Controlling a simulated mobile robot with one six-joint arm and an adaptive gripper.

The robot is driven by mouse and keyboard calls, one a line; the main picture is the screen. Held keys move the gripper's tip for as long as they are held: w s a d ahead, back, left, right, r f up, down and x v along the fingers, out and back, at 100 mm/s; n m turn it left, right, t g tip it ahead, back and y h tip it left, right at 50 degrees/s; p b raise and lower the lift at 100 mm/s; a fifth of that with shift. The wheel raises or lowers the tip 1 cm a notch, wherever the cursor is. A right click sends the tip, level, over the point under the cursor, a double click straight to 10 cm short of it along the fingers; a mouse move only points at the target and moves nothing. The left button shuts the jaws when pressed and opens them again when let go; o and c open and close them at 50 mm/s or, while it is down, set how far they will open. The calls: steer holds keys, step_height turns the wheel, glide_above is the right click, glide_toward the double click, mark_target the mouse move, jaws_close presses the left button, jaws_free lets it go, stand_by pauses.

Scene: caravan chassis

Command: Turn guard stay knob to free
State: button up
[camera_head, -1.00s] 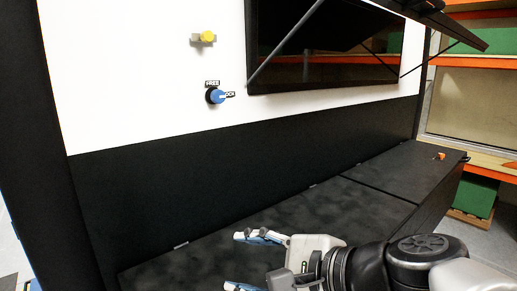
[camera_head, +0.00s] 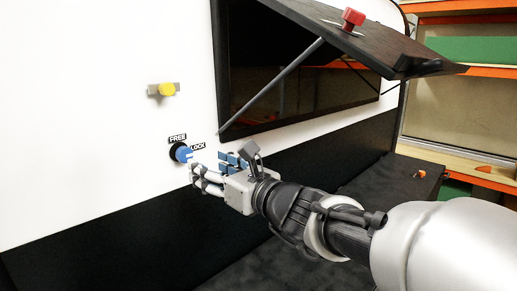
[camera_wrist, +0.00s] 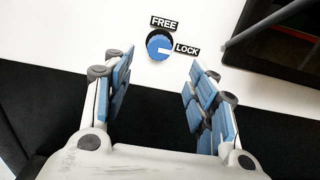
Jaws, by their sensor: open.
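The guard stay knob (camera_head: 181,153) is a blue round knob on a black base on the white wall. Labels FREE and LOCK sit above it and to its right. In the wrist view the knob (camera_wrist: 159,46) shows a white mark pointing right, toward the LOCK label (camera_wrist: 187,49); the FREE label (camera_wrist: 164,23) is above. My gripper (camera_head: 205,165) is in front of the wall, close to the knob. In the wrist view my gripper (camera_wrist: 160,75) is open, its blue-padded fingers apart on either side below the knob, with nothing between them.
A dark hatch panel (camera_head: 350,40) with a red knob (camera_head: 352,18) is propped open by a grey stay (camera_head: 275,85), right of the knob. A yellow knob (camera_head: 166,89) is on the wall above. A black bench (camera_head: 370,195) runs below.

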mark_target(187, 154)
steer(key=p+x, duration=0.2)
steer(key=x, duration=0.8)
steer(key=shift+w+a, duration=0.15)
steer(key=shift+w, duration=0.05)
steer(key=shift+c, duration=0.4)
steer(key=c, duration=1)
